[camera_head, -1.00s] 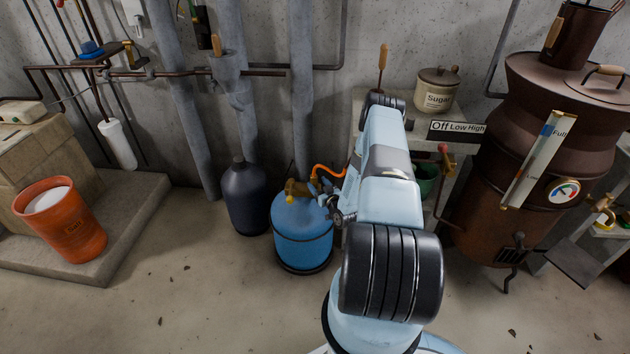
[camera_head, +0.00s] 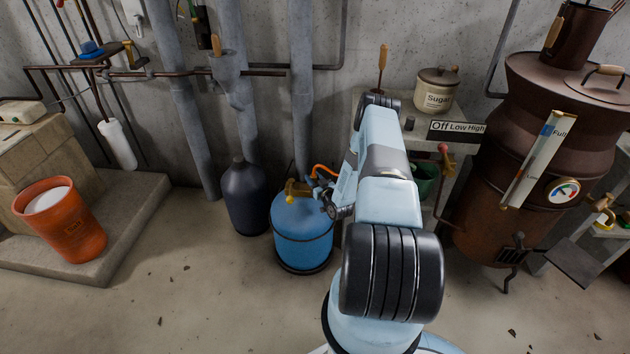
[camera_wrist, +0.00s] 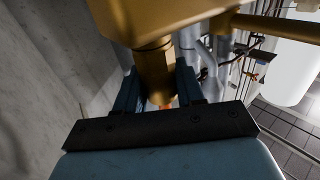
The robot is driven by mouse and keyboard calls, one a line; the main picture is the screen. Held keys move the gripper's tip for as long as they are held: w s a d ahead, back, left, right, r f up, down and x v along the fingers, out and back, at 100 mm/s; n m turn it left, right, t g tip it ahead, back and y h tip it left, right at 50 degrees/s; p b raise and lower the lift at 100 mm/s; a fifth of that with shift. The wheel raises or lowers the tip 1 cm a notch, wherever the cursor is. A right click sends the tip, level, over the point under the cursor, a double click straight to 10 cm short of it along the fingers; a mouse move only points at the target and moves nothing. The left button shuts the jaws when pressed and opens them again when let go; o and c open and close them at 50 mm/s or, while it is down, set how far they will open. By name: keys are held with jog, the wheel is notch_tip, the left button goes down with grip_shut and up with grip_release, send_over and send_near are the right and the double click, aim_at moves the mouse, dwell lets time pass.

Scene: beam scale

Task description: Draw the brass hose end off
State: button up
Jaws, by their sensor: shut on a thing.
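The blue gas cylinder (camera_head: 302,238) stands on the floor in the middle of the head view, with a brass valve (camera_head: 297,188) on top. My gripper (camera_head: 318,186) is just right of the valve, partly hidden by my arm. In the wrist view my gripper (camera_wrist: 158,88) is shut on the brass hose end (camera_wrist: 154,68), which sits between its two dark blue fingers. The larger brass valve body (camera_wrist: 165,18) is directly above it, and I cannot tell whether there is a gap. The orange hose (camera_head: 323,168) curves behind my arm; a bit shows below the hose end.
A dark cylinder (camera_head: 246,200) stands close left of the blue one. Grey pipes (camera_head: 302,90) run up the wall behind. A shelf with a sugar pot (camera_head: 437,92) and a brown stove (camera_head: 500,190) stand right.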

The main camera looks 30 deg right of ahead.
aim_at(314, 176)
jog(key=shift+c, duration=1.4)
jog(key=shift+r, duration=0.1)
notch_tip(314, 176, up, 10)
jog(key=shift+f, duration=0.1)
